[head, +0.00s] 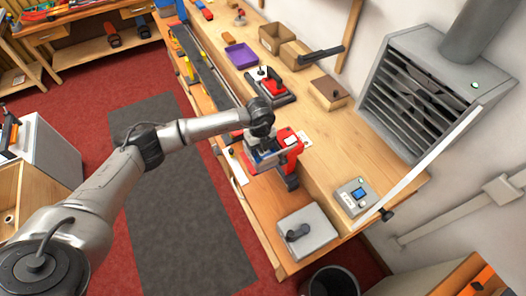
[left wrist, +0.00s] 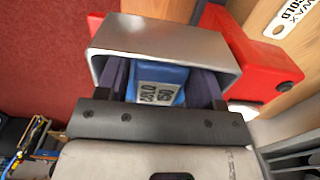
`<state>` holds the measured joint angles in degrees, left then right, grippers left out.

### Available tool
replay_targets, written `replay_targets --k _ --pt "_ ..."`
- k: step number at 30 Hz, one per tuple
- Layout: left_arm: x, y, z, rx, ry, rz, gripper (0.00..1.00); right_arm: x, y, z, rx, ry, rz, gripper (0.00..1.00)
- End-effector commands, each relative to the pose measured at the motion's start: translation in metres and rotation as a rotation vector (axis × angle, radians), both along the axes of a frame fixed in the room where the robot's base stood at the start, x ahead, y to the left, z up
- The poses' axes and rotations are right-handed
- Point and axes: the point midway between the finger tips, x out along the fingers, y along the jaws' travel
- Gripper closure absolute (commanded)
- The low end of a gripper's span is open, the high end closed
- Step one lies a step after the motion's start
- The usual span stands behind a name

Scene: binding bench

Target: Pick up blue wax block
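The blue wax block (left wrist: 160,82) shows in the left wrist view, with a white printed label on its near face. It sits inside a grey metal open-fronted housing (left wrist: 165,38). My left gripper (left wrist: 160,90) has its two dark fingers inside the housing, one on each side of the block. The fingers lie very close to the block, and I cannot tell whether they press on it. In the head view my left gripper (head: 262,143) is at the red and grey unit on the bench's near edge; the block is mostly hidden there. My right gripper is not in view.
A red body (left wrist: 255,60) stands beside the housing. On the wooden bench (head: 318,150) are a purple tray (head: 240,55), a red-topped tool (head: 272,88), a grey control box (head: 355,195) and a grey lidded box (head: 307,230). A vent hood (head: 425,90) stands behind.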

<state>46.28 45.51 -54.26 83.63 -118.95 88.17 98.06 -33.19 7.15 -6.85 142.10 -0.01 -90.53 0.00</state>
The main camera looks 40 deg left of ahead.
Motion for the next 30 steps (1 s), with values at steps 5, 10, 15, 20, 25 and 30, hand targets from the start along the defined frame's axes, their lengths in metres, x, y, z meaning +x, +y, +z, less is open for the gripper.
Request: replay_targets --k 5,10,15,20,25,30 --pt "0.0 0.0 0.0 0.0 0.0 0.0 0.56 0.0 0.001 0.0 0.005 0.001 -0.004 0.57" --pt "0.0 0.0 0.001 0.0 0.0 0.0 0.73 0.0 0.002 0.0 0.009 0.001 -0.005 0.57" --pt "0.0 0.0 0.001 0.0 -0.001 0.0 0.76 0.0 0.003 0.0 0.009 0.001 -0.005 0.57" --pt "0.001 0.0 0.005 0.0 -0.002 -0.001 0.76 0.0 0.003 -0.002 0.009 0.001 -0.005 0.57" --pt "0.001 0.0 0.028 0.0 -0.004 -0.001 0.76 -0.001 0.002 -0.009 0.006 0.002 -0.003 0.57" --pt "0.001 0.0 0.059 -0.001 -0.005 -0.002 0.76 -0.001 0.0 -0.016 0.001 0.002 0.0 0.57"
